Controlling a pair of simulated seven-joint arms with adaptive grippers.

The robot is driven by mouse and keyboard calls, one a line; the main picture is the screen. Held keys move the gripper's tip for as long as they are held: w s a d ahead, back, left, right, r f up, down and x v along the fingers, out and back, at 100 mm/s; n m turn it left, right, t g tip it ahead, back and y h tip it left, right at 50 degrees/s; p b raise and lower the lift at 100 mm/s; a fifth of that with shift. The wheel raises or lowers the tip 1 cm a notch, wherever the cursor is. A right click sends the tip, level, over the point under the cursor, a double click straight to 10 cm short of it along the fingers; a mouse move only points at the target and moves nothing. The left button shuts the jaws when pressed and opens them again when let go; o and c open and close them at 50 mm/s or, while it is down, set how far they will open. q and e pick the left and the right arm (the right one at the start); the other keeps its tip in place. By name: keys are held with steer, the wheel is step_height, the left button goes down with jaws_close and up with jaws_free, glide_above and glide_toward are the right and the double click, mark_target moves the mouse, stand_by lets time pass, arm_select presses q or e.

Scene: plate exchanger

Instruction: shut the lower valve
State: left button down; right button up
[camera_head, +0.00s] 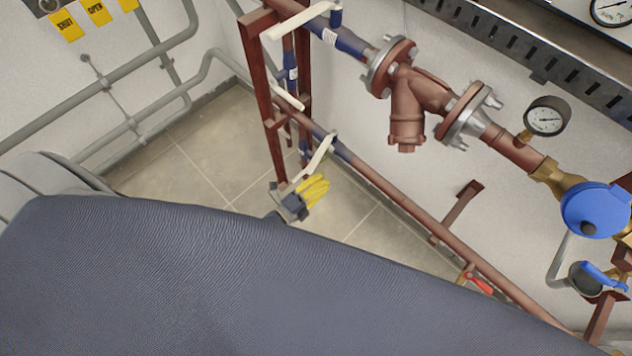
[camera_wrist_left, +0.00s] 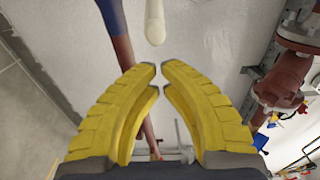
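The lower valve (camera_head: 332,140) sits on the lower blue-and-red pipe, with a long white lever (camera_head: 318,160) slanting down and left from it. My left gripper (camera_head: 324,182) has yellow fingers and is just below the lever's lower end, by the red frame. In the left wrist view, the fingertips (camera_wrist_left: 158,70) nearly meet, with a thin gap and nothing between them. The rounded end of a white lever (camera_wrist_left: 154,24) is ahead of them, apart from the tips in the picture. Whether they touch is unclear. My right gripper is out of view.
Another white-levered valve (camera_head: 335,18) sits on the upper pipe. The red upright frame (camera_head: 268,110) stands left of the levers. A red strainer (camera_head: 408,105), a gauge (camera_head: 545,118) and a blue meter (camera_head: 592,212) are at the right. A large dark blue surface hides the lower left.

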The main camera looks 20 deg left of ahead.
mark_target(322, 150)
arm_select(q)
steer(key=w+a, duration=0.1)
steer(key=w, duration=0.5)
steer(key=shift+w, duration=0.2)
steer(key=shift+a, duration=0.1)
stand_by(0.3)
